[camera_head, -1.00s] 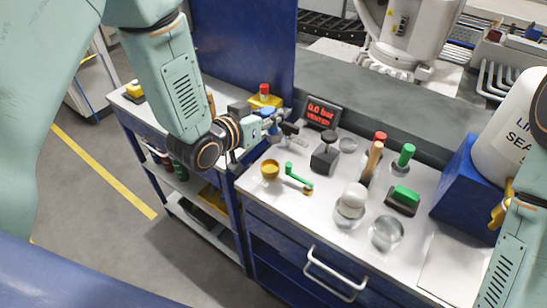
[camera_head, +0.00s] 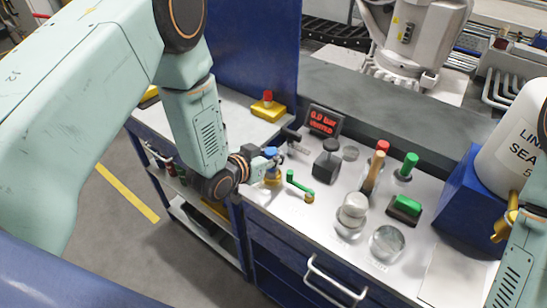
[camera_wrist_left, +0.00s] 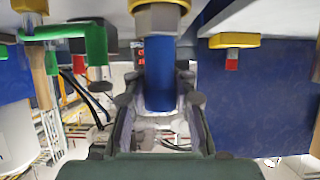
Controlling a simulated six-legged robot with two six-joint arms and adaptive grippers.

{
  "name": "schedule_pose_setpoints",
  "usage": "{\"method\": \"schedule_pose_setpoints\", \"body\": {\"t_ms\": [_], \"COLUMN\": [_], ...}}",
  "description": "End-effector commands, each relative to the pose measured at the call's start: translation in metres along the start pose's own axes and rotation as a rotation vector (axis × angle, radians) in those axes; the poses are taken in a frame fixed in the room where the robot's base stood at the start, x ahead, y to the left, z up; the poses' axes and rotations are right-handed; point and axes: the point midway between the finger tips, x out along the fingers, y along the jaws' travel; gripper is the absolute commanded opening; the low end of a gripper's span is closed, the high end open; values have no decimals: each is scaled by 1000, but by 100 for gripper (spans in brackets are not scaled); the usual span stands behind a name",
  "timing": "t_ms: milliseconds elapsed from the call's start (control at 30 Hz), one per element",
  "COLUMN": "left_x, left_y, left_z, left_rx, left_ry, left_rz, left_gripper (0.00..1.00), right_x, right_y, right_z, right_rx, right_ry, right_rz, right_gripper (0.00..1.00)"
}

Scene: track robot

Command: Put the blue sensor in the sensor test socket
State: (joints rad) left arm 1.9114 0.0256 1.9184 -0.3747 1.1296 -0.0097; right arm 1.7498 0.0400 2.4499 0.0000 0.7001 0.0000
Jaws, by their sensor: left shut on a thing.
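My left gripper (camera_head: 266,160) is shut on the blue sensor (camera_head: 271,153), directly over a small yellow round socket (camera_head: 273,181) near the front left of the white bench. In the left wrist view, which looks upside down, the blue sensor (camera_wrist_left: 160,72) stands between the two fingers (camera_wrist_left: 158,108). Its silver hex collar (camera_wrist_left: 157,20) meets the yellow socket (camera_wrist_left: 160,4) at the top edge. The collar seems at or against the socket; how deep the sensor sits I cannot tell. My right gripper is out of view.
A green lever (camera_head: 299,185) lies just right of the socket. Behind are a red-lettered display (camera_head: 322,121) reading 0.0 bar and a dark block (camera_head: 327,163). Glass balls (camera_head: 387,243), green-topped parts (camera_head: 406,207) and a blue stand (camera_head: 470,205) occupy the right side.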

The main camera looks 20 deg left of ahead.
Motion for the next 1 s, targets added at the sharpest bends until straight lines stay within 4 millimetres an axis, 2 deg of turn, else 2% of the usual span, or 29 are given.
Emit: {"method": "schedule_pose_setpoints", "body": {"t_ms": [100,567,600,933,1000], "left_x": [5,8,8,7,7], "left_y": [0,0,0,0,0], "left_z": [8,14,15,14,14], "left_rx": [0,0,0,-1,-1], "left_ry": [2,3,2,2,2], "left_rz": [0,-1,-1,-1,-1], "left_gripper": [0,0,22,50,50], "right_x": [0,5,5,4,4], "right_y": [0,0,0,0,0], "right_z": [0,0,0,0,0], "right_rx": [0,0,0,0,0], "right_ry": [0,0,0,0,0], "right_rz": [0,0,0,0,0], "right_gripper": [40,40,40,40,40]}}
